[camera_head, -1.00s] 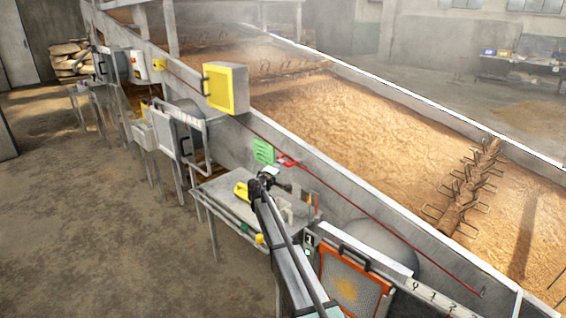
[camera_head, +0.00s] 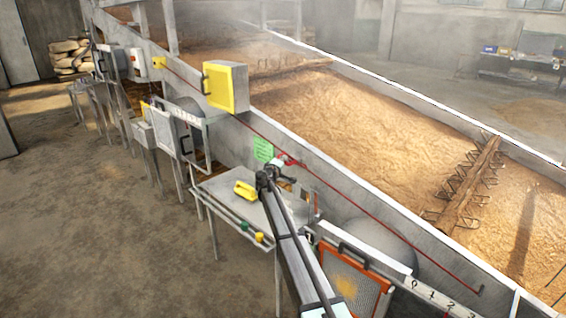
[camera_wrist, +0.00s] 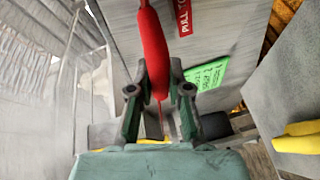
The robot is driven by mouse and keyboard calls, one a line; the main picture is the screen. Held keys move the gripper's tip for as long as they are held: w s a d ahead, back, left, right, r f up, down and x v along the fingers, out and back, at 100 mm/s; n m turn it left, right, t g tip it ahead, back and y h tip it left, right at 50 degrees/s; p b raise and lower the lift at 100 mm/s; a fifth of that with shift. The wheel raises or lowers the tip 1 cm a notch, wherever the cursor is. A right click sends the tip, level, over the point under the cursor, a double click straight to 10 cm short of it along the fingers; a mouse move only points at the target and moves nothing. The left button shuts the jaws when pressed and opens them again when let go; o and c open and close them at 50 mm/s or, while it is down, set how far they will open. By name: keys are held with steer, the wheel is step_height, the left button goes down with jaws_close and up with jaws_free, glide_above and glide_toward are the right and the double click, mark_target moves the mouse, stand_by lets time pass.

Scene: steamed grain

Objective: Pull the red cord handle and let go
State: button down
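The red cord handle (camera_wrist: 152,45) hangs at the upper middle of the wrist view, its tapered end between the two fingers. My gripper (camera_wrist: 159,68) has one finger on each side of it, drawn in close to its sides with little or no visible gap. In the head view my gripper (camera_head: 282,170) is beside the red handle (camera_head: 291,161) at the trough wall, and partly hides it. The red cord (camera_head: 350,200) runs along the wall. A red pull label (camera_wrist: 184,15) is on the wall beside the handle.
A green note (camera_head: 263,149) is on the wall left of the handle. A grey side table (camera_head: 225,200) with a yellow object (camera_head: 245,190) stands below my gripper. A yellow box (camera_head: 226,88) juts from the wall farther left. An orange-framed screen (camera_head: 352,285) is close to my arm.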

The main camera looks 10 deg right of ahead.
steer(key=shift+s+a+f+b, duration=0.25)
steer(key=shift+a+b, duration=0.1)
steer(key=shift+b, duration=0.25)
steer(key=s+a+b, duration=0.2)
steer(key=a+b, duration=0.1)
steer(key=shift+s+a+r, duration=0.2)
steer(key=shift+s+a, duration=0.05)
steer(key=shift+s, duration=0.05)
steer(key=c, duration=1.1)
jaws_free()
steer(key=v, duration=1.2)
